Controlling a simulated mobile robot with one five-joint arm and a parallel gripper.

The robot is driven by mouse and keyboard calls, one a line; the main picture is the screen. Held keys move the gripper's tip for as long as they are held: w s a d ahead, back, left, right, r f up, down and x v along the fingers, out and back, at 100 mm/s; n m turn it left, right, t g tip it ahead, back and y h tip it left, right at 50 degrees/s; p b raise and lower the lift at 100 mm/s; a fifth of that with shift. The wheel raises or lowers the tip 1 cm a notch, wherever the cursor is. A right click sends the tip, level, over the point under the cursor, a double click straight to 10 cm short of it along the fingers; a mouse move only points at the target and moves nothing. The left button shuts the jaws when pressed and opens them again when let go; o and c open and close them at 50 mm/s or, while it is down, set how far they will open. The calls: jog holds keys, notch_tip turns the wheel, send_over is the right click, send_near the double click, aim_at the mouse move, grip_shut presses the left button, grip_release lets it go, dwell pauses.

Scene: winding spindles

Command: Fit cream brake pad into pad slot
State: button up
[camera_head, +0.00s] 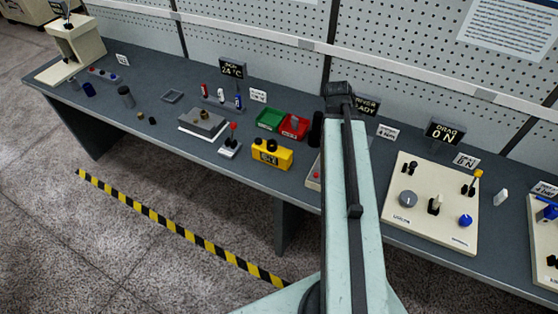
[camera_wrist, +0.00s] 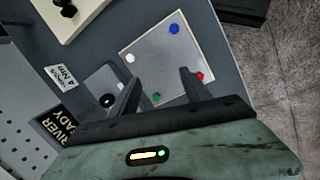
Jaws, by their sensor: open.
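I cannot make out the pad slot for certain; the panel carries a grey dial, a dark lever, a blue knob and a yellow-topped part. My gripper (camera_wrist: 160,78) is open and empty in the wrist view, above a pale square plate (camera_wrist: 160,50) with coloured dots. In the head view my arm hides the gripper. The cream block is not seen in the wrist view.
A yellow box (camera_head: 271,156), green bin (camera_head: 271,119) and red bin (camera_head: 294,127) stand left of my arm. A drag display (camera_head: 444,131) stands behind the panel. Another cream panel (camera_head: 545,245) is at the far right. A pegboard wall runs along the bench's back.

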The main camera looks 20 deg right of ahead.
jog(key=w+a+m+y, duration=0.1)
jog(key=w+a+m, duration=0.15)
jog(key=a, duration=1.35)
jog(key=w+a+m+y, duration=0.15)
jog(key=w+a, duration=0.25)
jog(key=a, duration=1.1)
notch_tip(320, 180, down, 6)
jog(key=b, duration=0.6)
jog(key=shift+w+f+t, duration=0.15)
jog(key=shift+f+t, duration=0.05)
jog(key=shift+t, duration=0.2)
jog(key=shift+h, duration=0.25)
jog(key=c, duration=0.4)
jog(key=shift+c, duration=0.2)
